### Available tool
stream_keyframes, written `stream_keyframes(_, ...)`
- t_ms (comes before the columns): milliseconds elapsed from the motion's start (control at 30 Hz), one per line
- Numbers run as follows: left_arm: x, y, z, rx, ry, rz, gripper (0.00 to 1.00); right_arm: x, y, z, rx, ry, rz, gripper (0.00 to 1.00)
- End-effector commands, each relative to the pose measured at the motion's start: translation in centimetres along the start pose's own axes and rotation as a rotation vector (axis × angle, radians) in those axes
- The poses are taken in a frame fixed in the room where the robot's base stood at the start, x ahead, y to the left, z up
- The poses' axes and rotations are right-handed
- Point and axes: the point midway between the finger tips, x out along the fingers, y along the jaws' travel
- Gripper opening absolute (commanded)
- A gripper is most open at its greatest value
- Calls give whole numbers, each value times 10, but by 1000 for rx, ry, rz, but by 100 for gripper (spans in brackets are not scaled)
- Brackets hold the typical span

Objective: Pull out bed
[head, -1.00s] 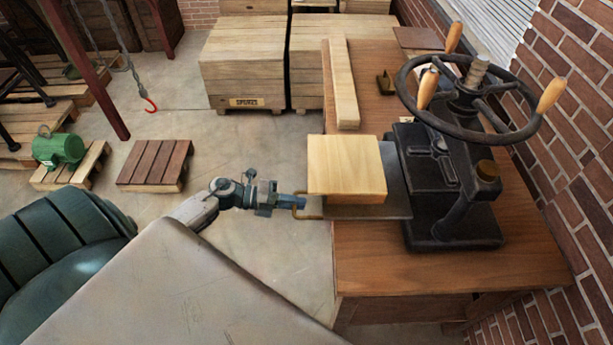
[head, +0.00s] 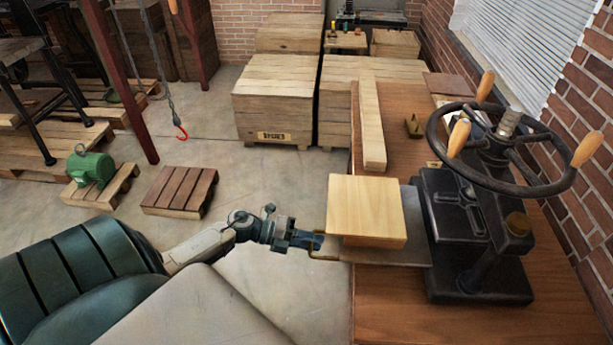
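The bed (head: 385,256) is a flat grey plate at the left side of the black hand press (head: 455,225). It carries a pale wooden block (head: 366,208) and extends left past the table edge. A brass-coloured loop handle (head: 313,256) sticks out from its left end. My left gripper (head: 318,242) comes in from the left with its fingertips at the handle, overlapping it in the picture. The fingers are too small to show whether they are closed around it. My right gripper is not in view.
The wooden table (head: 480,325) holds the press, a long wooden bar (head: 371,125) and small items behind. The press wheel (head: 505,150) spreads above the right side, near a brick wall. Crates (head: 275,100) stand behind. The floor left of the table is open around a small pallet (head: 180,191).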

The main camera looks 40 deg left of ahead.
Motion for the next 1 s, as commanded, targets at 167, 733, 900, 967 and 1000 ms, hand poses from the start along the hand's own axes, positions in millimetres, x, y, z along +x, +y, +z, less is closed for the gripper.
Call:
stream_keyframes(167, -13, 3, 0, 1, 1, 4, 26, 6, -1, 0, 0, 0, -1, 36)
stream_keyframes(733, -98, 2, 0, -2, 2, 5, 26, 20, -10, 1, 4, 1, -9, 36)
stream_keyframes(900, -107, 1, 0, -1, 0, 2, 26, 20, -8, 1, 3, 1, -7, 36)
stream_keyframes(967, -108, 1, 0, 0, 0, 1, 26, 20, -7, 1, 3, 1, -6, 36)
stream_keyframes(1000, -108, 1, 0, 0, 0, 1, 26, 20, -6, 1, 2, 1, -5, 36)
